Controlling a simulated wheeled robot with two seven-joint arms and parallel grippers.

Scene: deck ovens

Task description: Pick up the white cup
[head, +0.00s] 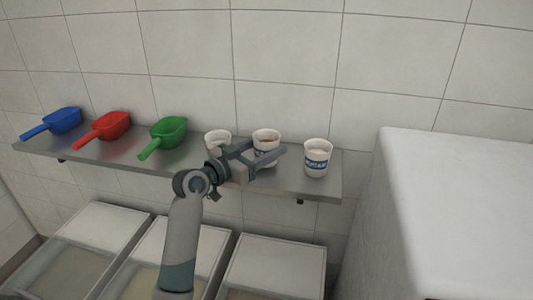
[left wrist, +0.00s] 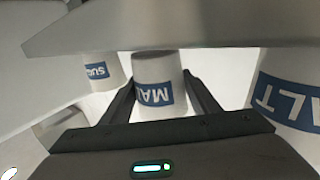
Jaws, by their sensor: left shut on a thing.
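Three white cups with blue label bands are on the steel shelf: a left cup (head: 218,136), a middle cup (head: 265,136) and a right cup (head: 318,159). My left gripper (head: 264,158) is shut on the middle cup, its fingers on either side. In the left wrist view, which is upside down, this cup (left wrist: 158,75) is between the fingers and its label seems to read MALT. The right cup (left wrist: 97,72) there is labelled SUGAR, and another cup (left wrist: 290,85) shows "ALT". The fingers hide the middle cup's lower part in the head view. My right gripper is out of view.
The shelf (head: 95,150) also carries a blue scoop (head: 62,121), a red scoop (head: 110,126) and a green scoop (head: 168,131). Several lidded bins (head: 275,265) stand below. A large white block (head: 460,200) is at the right. The tiled wall is close behind the cups.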

